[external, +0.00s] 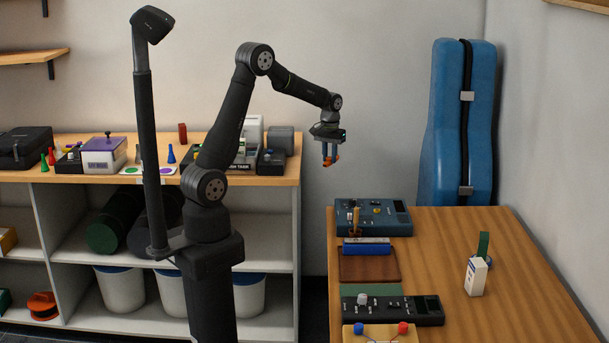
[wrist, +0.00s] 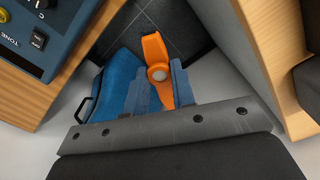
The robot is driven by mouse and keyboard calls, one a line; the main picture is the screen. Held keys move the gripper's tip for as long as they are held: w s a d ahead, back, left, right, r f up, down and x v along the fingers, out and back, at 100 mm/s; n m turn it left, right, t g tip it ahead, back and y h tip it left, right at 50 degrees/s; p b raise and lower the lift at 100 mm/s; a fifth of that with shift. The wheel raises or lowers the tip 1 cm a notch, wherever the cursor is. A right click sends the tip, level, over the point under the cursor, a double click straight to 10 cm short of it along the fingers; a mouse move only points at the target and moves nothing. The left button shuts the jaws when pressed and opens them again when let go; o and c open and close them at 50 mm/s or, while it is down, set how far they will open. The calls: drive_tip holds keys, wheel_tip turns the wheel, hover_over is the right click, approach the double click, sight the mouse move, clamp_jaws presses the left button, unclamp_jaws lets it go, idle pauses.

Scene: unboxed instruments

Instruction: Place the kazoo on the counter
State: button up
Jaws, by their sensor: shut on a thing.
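My gripper (external: 330,149) is shut on the orange kazoo (external: 331,160) and holds it in the air, over the gap between the two wooden surfaces. In the wrist view the kazoo (wrist: 154,48) sits between the blue fingers of my gripper (wrist: 158,88), with its wide end sticking out past them. A wooden counter-like table (external: 535,290) is at the right, lower than my gripper. A wooden-topped shelf unit (external: 285,168) is at the left. I cannot tell which of the two is the counter.
On the right table, a blue device (external: 385,215), brown mat (external: 368,265), black device (external: 425,311) and several small things line the left edge. A white carton (external: 476,277) stands farther right; much wood is bare. A tall blue case (external: 455,130) stands behind. Boxes crowd the shelf top.

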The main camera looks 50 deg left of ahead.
sight(330, 157)
wheel_tip(330, 157, up, 5)
drive_tip(key=s+d+m, duration=0.2)
drive_tip(key=s+d, duration=0.2)
drive_tip(key=d, duration=0.5)
drive_tip(key=s+d+m, duration=0.2)
drive_tip(key=s+d, duration=0.3)
drive_tip(key=d, duration=0.5)
drive_tip(key=s+d+m, duration=0.2)
drive_tip(key=s+d, duration=0.2)
drive_tip(key=d, duration=0.5)
drive_tip(key=s+d+m, duration=0.2)
drive_tip(key=s+d, duration=0.3)
drive_tip(key=s, duration=0.4)
drive_tip(key=s+d+m, duration=0.2)
drive_tip(key=s+d, duration=0.3)
drive_tip(key=s, duration=0.5)
drive_tip(key=s+d+m, duration=0.2)
drive_tip(key=s+d, duration=0.3)
drive_tip(key=s, duration=0.4)
drive_tip(key=w+f, duration=0.3)
drive_tip(key=f, duration=0.1)
drive_tip(key=w+f, duration=0.4)
drive_tip(key=w+a+f, duration=0.1)
drive_tip(key=w+f, duration=0.3)
drive_tip(key=f, duration=0.1)
drive_tip(key=shift+f, duration=0.1)
drive_tip(key=shift+w+f, duration=0.35)
drive_tip(key=shift+w, duration=0.15)
drive_tip(key=shift+f, duration=1.9)
